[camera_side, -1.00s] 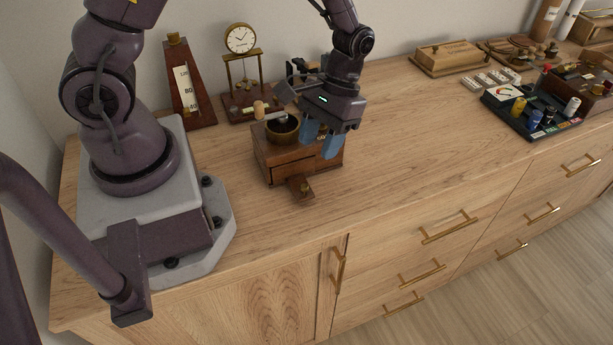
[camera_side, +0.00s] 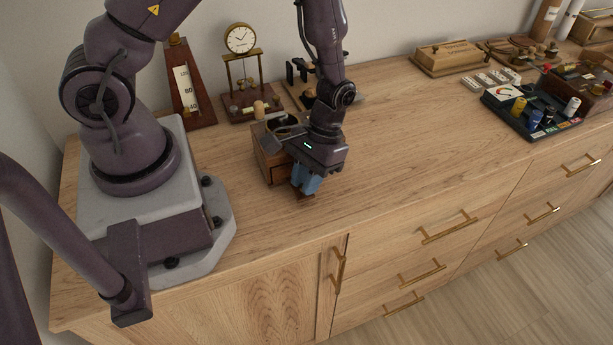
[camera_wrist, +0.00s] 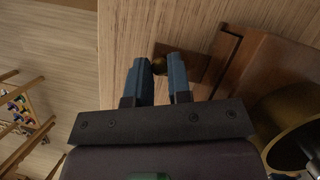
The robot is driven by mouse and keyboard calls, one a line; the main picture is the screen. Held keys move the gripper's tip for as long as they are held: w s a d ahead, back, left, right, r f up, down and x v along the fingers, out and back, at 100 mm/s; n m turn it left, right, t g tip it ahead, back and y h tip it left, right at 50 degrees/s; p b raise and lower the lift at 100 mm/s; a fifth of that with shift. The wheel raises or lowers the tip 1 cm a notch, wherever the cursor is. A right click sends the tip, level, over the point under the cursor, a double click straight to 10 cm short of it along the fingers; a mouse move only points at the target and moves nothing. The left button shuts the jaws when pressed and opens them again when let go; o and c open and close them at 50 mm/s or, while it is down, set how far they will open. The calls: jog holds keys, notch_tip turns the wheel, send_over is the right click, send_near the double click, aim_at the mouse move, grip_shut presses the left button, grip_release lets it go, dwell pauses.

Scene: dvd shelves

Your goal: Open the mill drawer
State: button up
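The wooden mill (camera_side: 266,161) stands on the cabinet top, with a brass bowl (camera_wrist: 283,125) on top. A narrow brown drawer piece (camera_wrist: 196,66) juts from the mill's front, with a small round brass knob (camera_wrist: 159,66) near its outer end. My gripper (camera_side: 305,191) points down at the mill's front and hides most of this piece in the side view. In the wrist view, my gripper's (camera_wrist: 158,64) blue fingers are apart on either side of the knob, which looks nearer the left finger. I cannot tell whether either finger touches it.
A wooden box (camera_side: 450,58) and a dark tray (camera_side: 530,116) of small items are to the right. The counter right of the mill is clear.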

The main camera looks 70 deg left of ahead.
grip_shut()
jog(key=d, duration=0.6)
jog(key=shift+d, duration=0.15)
jog(key=o, duration=0.7)
grip_release()
jog(key=v, duration=1.3)
